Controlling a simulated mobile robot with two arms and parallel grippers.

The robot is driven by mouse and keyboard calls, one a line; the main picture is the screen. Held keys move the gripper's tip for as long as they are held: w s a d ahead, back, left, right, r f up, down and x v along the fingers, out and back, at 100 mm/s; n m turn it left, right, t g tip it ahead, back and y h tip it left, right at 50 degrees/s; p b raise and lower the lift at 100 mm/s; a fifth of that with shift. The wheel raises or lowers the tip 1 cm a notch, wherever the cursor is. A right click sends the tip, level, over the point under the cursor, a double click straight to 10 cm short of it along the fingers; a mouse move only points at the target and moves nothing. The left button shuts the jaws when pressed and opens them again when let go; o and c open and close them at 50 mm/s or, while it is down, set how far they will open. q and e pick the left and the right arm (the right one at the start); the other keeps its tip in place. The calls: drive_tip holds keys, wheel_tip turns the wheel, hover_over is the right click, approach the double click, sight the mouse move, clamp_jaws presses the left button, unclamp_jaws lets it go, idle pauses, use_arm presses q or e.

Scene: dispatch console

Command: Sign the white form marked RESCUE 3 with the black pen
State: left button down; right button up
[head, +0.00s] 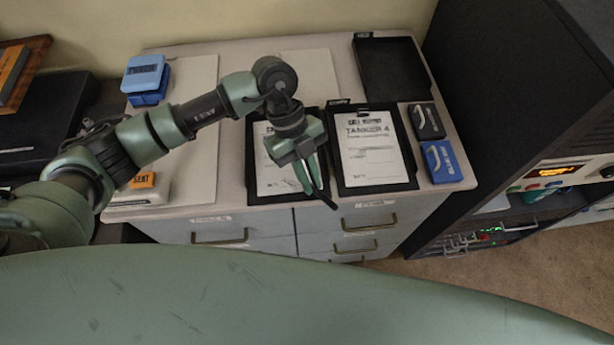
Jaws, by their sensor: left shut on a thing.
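My left gripper (308,176) is shut on a thin black pen (329,203), whose dark end sticks out below the fingers. It hangs over the lower right part of a white form (272,181) on a black clipboard. My gripper hides that form's large name line, so I cannot read RESCUE 3 on it. I cannot tell whether the pen touches anything. A second white form (371,152), marked TANKER 4, lies on a black clipboard (405,150) to the right. My right gripper is not in view.
A black tray (392,68) sits at the cabinet top's back right. Black (426,121) and blue (441,161) boxes lie right of the forms. A blue stamp (146,78) and an orange SENT stamp (143,181) are at left. Drawers are below the front edge.

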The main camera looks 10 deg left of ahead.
use_arm(q)
drive_tip(key=shift+w+d, duration=0.25)
drive_tip(key=shift+d, duration=0.15)
drive_tip(key=shift+w+d, duration=0.3)
drive_tip(key=shift+a, duration=0.2)
drive_tip(key=shift+s+a, duration=0.2)
drive_tip(key=shift+a, duration=0.05)
drive_tip(key=shift+s+a+p, duration=0.1)
drive_tip(key=shift+a+p, duration=0.1)
drive_tip(key=shift+p, duration=0.2)
